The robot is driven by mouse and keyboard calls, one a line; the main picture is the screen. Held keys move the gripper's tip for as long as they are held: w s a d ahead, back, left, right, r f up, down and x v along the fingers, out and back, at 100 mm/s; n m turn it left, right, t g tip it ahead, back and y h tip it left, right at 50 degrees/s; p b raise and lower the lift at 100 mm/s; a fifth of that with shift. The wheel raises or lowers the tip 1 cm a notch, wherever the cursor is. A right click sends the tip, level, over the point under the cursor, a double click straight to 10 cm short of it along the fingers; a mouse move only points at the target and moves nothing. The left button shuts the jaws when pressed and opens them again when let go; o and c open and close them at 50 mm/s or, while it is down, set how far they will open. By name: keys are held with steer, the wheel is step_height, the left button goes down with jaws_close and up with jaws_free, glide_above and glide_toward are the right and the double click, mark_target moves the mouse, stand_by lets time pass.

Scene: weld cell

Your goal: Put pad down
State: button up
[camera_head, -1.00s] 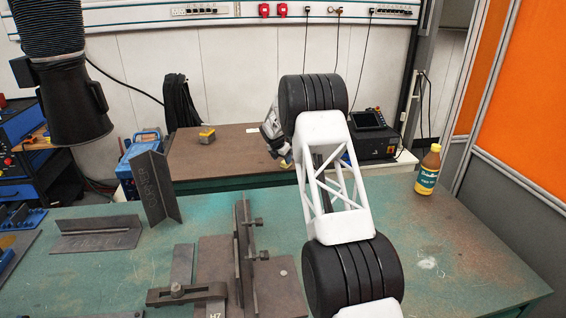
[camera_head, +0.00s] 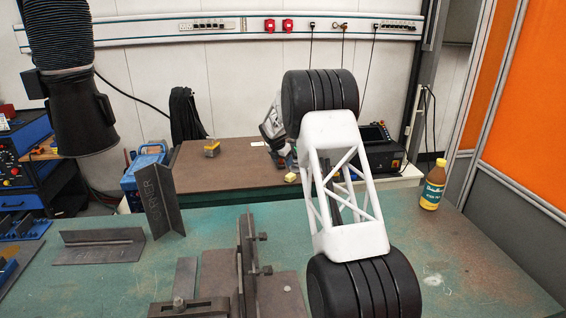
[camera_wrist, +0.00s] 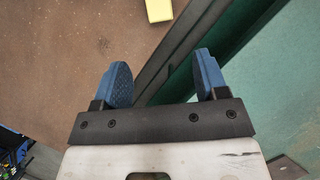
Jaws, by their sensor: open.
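The pad, a small pale yellow block (camera_head: 290,177), lies on the brown top of the back table, near its front edge. It also shows at the top edge of the wrist view (camera_wrist: 158,10), partly cut off. My gripper (camera_wrist: 161,70) is open, with its two blue fingertips apart and nothing between them. The pad lies beyond the fingertips, clear of them. In the head view my gripper (camera_head: 288,157) is just above the pad, partly hidden by my own arm.
A black device with a screen (camera_head: 380,150) stands at right. The green front table (camera_head: 200,230) holds steel angle pieces (camera_head: 163,200), a clamp fixture (camera_head: 247,255) and a yellow bottle (camera_head: 433,186).

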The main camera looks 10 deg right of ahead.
stand_by(0.7)
steer(key=s+r+m, duration=0.4)
steer(key=s+r, duration=0.5)
steer(key=s, duration=0.3)
steer(key=s+r+m+y, duration=0.1)
steer(key=s+r+m, duration=0.4)
steer(key=s+r, duration=0.5)
steer(key=s+r+m, duration=0.4)
steer(key=s+r, duration=0.3)
steer(key=s, duration=0.8)
steer(key=s+f+m, duration=0.1)
steer(key=s+m, duration=0.3)
steer(key=s, duration=1.1)
steer(key=s+f+m+y, duration=0.1)
steer(key=s+m, duration=0.4)
steer(key=s, duration=1)
steer(key=s+a+f+m+y, duration=0.1)
steer(key=s+m, duration=0.4)
steer(key=s, duration=1.1)
steer(key=shift+f+g, duration=0.3)
steer(key=shift+f, duration=0.5)
steer(key=shift+o, duration=0.5)
